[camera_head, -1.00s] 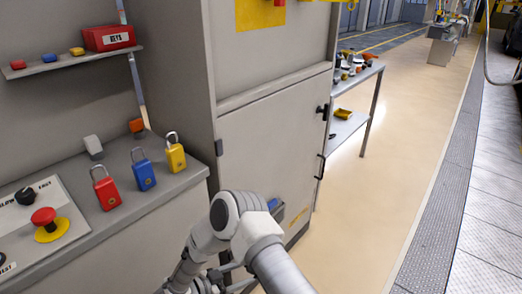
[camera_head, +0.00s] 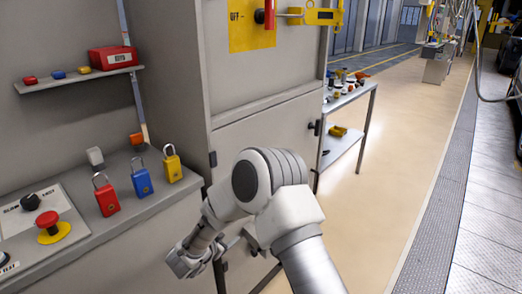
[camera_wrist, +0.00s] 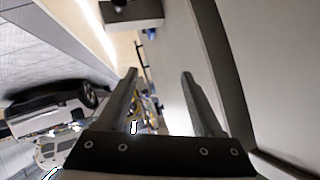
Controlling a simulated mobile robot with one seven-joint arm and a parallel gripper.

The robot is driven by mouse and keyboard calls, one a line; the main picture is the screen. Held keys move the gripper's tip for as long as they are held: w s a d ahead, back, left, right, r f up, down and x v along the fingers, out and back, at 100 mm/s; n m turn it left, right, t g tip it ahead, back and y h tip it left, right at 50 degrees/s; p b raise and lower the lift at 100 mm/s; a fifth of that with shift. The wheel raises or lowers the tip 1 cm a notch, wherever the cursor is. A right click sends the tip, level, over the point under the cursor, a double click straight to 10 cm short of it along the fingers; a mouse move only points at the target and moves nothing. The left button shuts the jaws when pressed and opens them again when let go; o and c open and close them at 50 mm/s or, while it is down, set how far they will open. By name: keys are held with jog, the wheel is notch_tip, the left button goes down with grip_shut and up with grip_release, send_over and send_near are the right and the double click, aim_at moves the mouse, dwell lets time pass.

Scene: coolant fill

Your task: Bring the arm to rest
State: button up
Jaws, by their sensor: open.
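My arm (camera_head: 265,185) is bent in front of the grey cabinet in the head view, with its elbow raised and its lower links reaching down to the left. I cannot make out the fingers there. In the wrist view my gripper (camera_wrist: 160,74) has its two fingers well apart, with nothing held between them. It points along a pale wall, with the floor and a vehicle (camera_wrist: 55,108) showing on the left.
A grey bench (camera_head: 125,215) at left holds red (camera_head: 106,199), blue (camera_head: 142,182) and yellow (camera_head: 172,168) padlocks and a red stop button (camera_head: 47,220). The cabinet (camera_head: 265,140) stands close behind my arm. A trolley (camera_head: 352,110) is farther right. Open floor (camera_head: 385,170) lies at right.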

notch_tip(320, 180, up, 19)
jog(key=w+d+n+y, duration=0.1)
jog(key=w+n+y, duration=0.1)
jog(key=n+y, duration=0.4)
jog(key=s+d+r+n+g+y, duration=0.1)
jog(key=s+d+r+n, duration=0.1)
jog(key=s+d+r, duration=0.4)
jog(key=s+d+r+n+g, duration=0.1)
jog(key=s+d+r, duration=0.35)
jog(key=s, duration=0.45)
jog(key=s+d+f+g+h, duration=0.1)
jog(key=s+d+g, duration=0.1)
jog(key=s+d, duration=0.65)
jog(key=s+d+f+g+h, duration=0.2)
jog(key=s+d, duration=0.3)
jog(key=s, duration=0.6)
notch_tip(320, 180, up, 16)
jog(key=p, duration=1.5)
jog(key=shift+w+a+p, duration=0.2)
jog(key=shift+w+p, duration=0.05)
jog(key=shift+p, duration=0.05)
